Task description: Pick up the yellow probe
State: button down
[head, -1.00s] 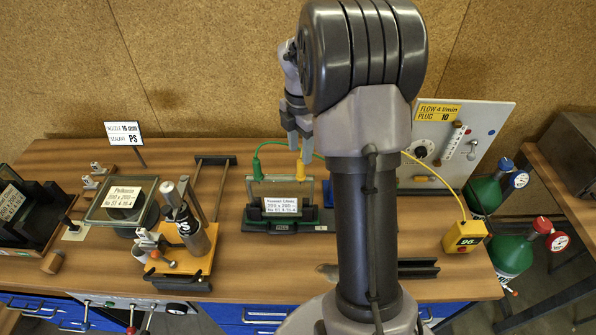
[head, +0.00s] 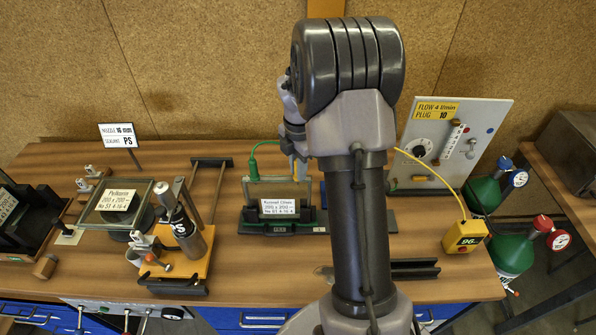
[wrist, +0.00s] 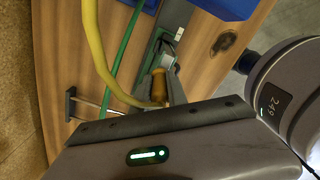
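The yellow probe (wrist: 158,86) shows in the wrist view as an orange-yellow body with a thick yellow cable curving from its near end. It lies between the fingers of my gripper (wrist: 162,76), which look apart around it; contact is not clear. In the head view my gripper (head: 298,172) points down at the upper edge of the small glass unit (head: 312,192), and the probe is hidden behind it. The unit stands upright in its dark green base (head: 262,226) and carries a white label.
A green cable (head: 258,152) runs to the unit's left corner. The yellow box (head: 465,236) with a cable and the flow panel (head: 445,140) stand right. The orange fixture with a dark cylinder (head: 187,228) and a glass unit (head: 118,202) stand left. A dark rail (head: 415,268) lies in front.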

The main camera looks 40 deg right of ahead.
notch_tip(320, 180, up, 10)
jog(key=shift+r+p, duration=0.1)
jog(key=shift+p, duration=1.1)
jog(key=shift+f, duration=0.2)
